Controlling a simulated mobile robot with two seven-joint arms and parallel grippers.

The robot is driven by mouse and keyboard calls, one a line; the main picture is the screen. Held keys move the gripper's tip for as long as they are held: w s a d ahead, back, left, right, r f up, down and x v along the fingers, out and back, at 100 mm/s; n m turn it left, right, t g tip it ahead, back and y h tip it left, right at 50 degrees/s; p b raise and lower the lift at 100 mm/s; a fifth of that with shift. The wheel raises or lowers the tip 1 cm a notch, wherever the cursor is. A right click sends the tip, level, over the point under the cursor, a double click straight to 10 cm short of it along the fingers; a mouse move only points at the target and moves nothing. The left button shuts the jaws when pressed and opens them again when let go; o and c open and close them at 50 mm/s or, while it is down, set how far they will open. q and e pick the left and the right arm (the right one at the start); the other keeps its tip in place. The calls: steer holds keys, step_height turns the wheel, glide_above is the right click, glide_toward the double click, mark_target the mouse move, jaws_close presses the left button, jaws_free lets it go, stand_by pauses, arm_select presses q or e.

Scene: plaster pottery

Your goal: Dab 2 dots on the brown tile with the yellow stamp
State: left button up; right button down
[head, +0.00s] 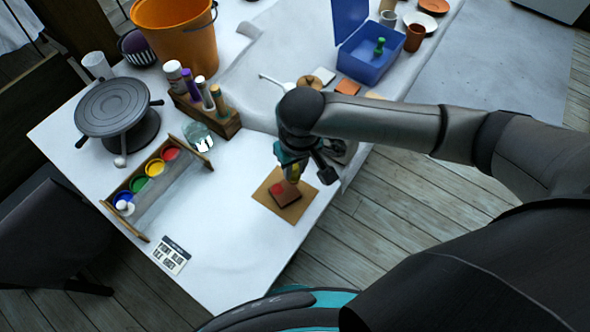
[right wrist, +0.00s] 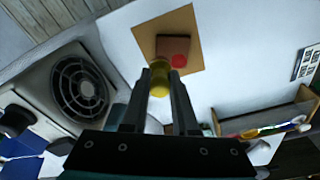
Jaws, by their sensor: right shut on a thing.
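A brown tile (head: 287,197) lies on a tan square board (head: 262,197) near the table's right edge; the tile also shows in the right wrist view (right wrist: 172,46). One round red dot (right wrist: 180,61) is visible on the tile. My right gripper (head: 292,174) is shut on the yellow stamp (right wrist: 159,87), holding it over the tile's edge. In the right wrist view the stamp (right wrist: 159,66) points at the tile beside the red dot. I cannot tell whether it touches the tile. The stamp and arm hide part of the tile. My left gripper is not in view.
A rack with blue, green, yellow and red paint pots (head: 154,167) stands to the left. A glass jar (head: 200,137), a wooden bottle holder (head: 222,124), a grey turntable (head: 118,108), an orange bucket (head: 178,38) and a blue box (head: 372,58) stand farther back. The table's front is mostly clear.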

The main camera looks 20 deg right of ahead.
mark_target(294, 182)
steer(key=shift+s+a+f, duration=0.2)
steer(key=shift+s+f, duration=0.05)
steer(key=shift+f, duration=0.3)
steer(key=shift+s+a+f, duration=0.15)
steer(key=shift+s+f, duration=0.1)
steer(key=shift+f, duration=0.45)
steer(key=shift+f+b, duration=0.4)
steer(key=shift+b, duration=0.25)
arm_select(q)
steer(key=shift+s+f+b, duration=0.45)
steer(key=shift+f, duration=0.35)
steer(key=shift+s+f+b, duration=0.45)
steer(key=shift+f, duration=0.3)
arm_select(e)
steer(key=shift+d+f, duration=0.1)
steer(key=shift+f, duration=0.5)
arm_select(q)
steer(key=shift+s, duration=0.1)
arm_select(e)
steer(key=shift+f, duration=0.35)
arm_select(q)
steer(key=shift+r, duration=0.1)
arm_select(e)
step_height(294, 182, up, 5)
steer(key=p, duration=0.6)
steer(key=shift+f, duration=0.15)
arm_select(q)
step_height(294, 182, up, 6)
